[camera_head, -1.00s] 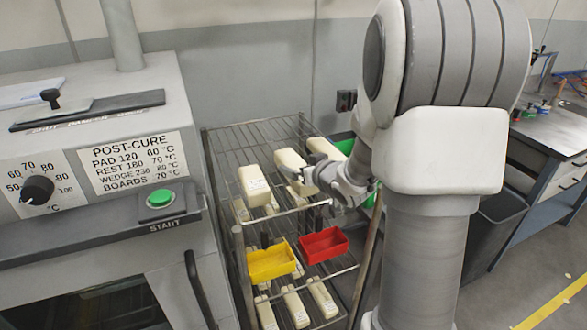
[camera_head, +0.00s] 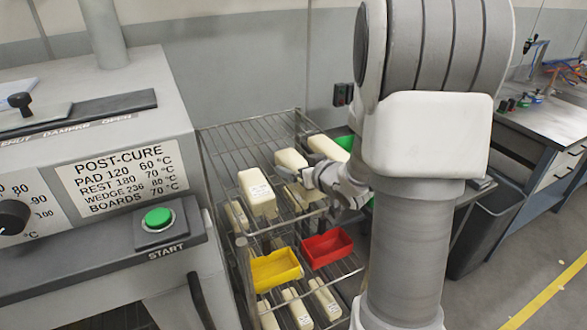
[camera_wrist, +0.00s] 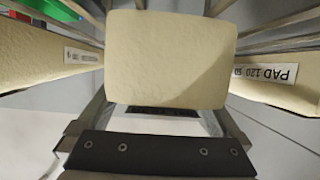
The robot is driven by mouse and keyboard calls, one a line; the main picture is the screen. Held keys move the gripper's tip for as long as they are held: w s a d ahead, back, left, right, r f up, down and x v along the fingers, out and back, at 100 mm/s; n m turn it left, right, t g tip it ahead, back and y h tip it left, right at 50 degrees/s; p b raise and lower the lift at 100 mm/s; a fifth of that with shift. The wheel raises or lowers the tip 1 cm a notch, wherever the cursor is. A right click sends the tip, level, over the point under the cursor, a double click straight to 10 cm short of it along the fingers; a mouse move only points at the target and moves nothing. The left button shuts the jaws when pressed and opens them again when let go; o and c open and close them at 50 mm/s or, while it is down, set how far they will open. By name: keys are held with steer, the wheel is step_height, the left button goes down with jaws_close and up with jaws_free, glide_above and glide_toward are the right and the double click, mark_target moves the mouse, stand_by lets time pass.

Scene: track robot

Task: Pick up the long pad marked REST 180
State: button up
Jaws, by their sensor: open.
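Three cream pads lie side by side on the top rack shelf: a left pad (camera_head: 257,192), a middle pad (camera_head: 290,160) and a right pad (camera_head: 328,148). My gripper (camera_head: 303,178) is at the near end of the middle pad. In the wrist view, my open gripper (camera_wrist: 163,108) has a finger on either side of this pad (camera_wrist: 170,58); contact is unclear. Its label is mostly hidden and unreadable. The pad at the wrist view's right (camera_wrist: 285,75) reads PAD 120, upside down. The label on the wrist view's left pad (camera_wrist: 40,62) is too small to read.
The wire rack (camera_head: 235,140) also holds a yellow bin (camera_head: 275,268), a red bin (camera_head: 327,248) and several lower pads. The oven (camera_head: 90,190) stands close on the left. A green bin (camera_head: 346,143) is behind the right pad. A workbench (camera_head: 560,125) is far right.

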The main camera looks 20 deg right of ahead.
steer(key=c, duration=1.4)
steer(key=shift+r, duration=0.1)
